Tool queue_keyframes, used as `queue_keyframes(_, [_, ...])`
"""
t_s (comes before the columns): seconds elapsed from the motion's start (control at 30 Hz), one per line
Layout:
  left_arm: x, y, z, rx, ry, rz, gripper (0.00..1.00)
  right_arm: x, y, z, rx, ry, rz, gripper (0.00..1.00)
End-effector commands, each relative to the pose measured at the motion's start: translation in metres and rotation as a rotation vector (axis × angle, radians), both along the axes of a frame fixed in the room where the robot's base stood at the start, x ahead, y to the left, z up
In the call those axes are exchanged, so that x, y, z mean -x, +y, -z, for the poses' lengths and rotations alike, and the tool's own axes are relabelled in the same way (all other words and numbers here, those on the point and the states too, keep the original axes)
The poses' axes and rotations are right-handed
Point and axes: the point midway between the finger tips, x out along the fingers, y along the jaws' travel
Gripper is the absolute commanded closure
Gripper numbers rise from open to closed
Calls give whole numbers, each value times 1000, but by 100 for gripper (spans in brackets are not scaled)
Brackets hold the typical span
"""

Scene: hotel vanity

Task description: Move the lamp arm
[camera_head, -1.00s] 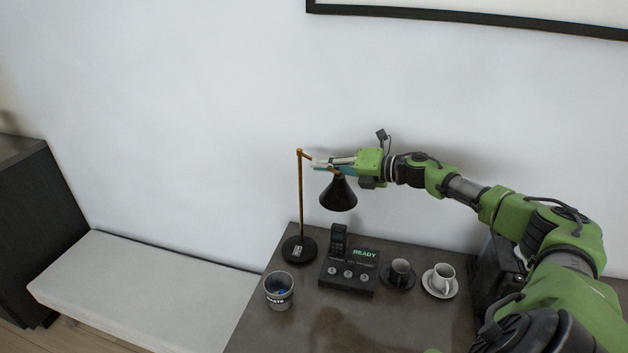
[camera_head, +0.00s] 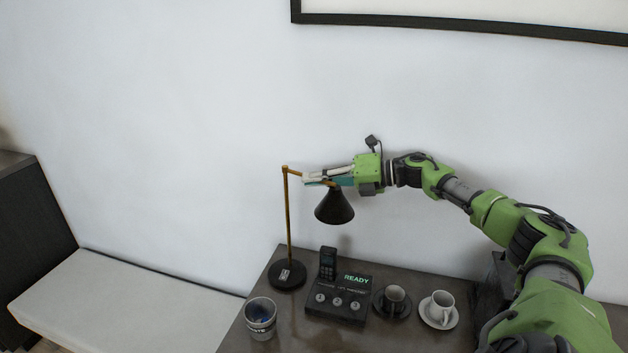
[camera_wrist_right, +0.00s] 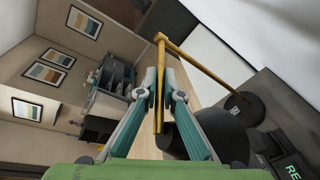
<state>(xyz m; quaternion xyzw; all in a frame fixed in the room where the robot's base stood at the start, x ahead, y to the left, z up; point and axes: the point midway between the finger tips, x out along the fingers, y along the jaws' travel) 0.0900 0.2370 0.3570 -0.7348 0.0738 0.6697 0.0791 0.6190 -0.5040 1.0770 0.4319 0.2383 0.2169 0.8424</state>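The desk lamp has a black round base (camera_head: 287,275), a thin brass post (camera_head: 288,220), a short brass lamp arm (camera_head: 294,171) and a black cone shade (camera_head: 334,207) hanging at the arm's end. My right gripper (camera_head: 308,180) reaches in from the right at the lamp arm, above the shade. In the right wrist view the brass lamp arm (camera_wrist_right: 159,115) runs between the two fingers of the right gripper (camera_wrist_right: 161,80). The fingers are drawn close on both sides of it and look shut on it. My left gripper is not in view.
A dark table (camera_head: 400,335) holds a cup (camera_head: 260,318), a black phone console (camera_head: 340,297) reading READY, a dark cup (camera_head: 394,297) on a saucer and a white cup (camera_head: 440,306) on a saucer. A pale bench (camera_head: 120,300) stands left. A wall lies behind.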

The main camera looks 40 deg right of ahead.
Motion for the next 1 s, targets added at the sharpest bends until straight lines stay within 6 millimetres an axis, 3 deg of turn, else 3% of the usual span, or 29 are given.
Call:
queue_keyframes(0.03, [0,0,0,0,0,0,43,-1,-2,-2,0,-3,5,90])
queue_keyframes(0.1, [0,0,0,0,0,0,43,-1,-2,-2,0,-3,5,76])
queue_keyframes(0.53, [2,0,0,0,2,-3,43,3,-3,-1,1,0,3,76])
queue_keyframes(1.0, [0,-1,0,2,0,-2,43,48,-35,-10,4,6,3,76])
